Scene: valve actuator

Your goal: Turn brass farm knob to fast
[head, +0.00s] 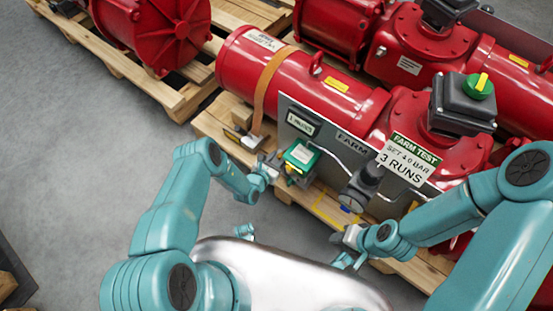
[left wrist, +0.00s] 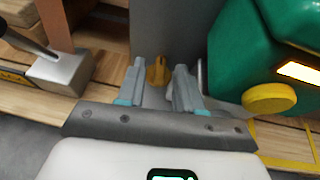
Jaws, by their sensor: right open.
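The brass knob (left wrist: 157,73) shows in the left wrist view, low on the grey panel (left wrist: 182,25). My left gripper (left wrist: 160,68) is open, with one finger on each side of the knob. A gap shows between the fingers and the knob, and I cannot tell if either touches it. Its markings are not readable. In the head view my left gripper (head: 268,170) is at the panel's lower left, left of the green box (head: 300,156), and I cannot make out the knob there. My right gripper (head: 347,243) is open and empty, in front of the panel's lower right.
The green box also shows in the left wrist view (left wrist: 245,50), with a yellow round knob (left wrist: 269,98) close to my left gripper's right side. A metal block (left wrist: 60,70) with a rod lies to the left. A dark round fitting (head: 362,188) sits right on the panel. Red actuators (head: 300,85) stand behind.

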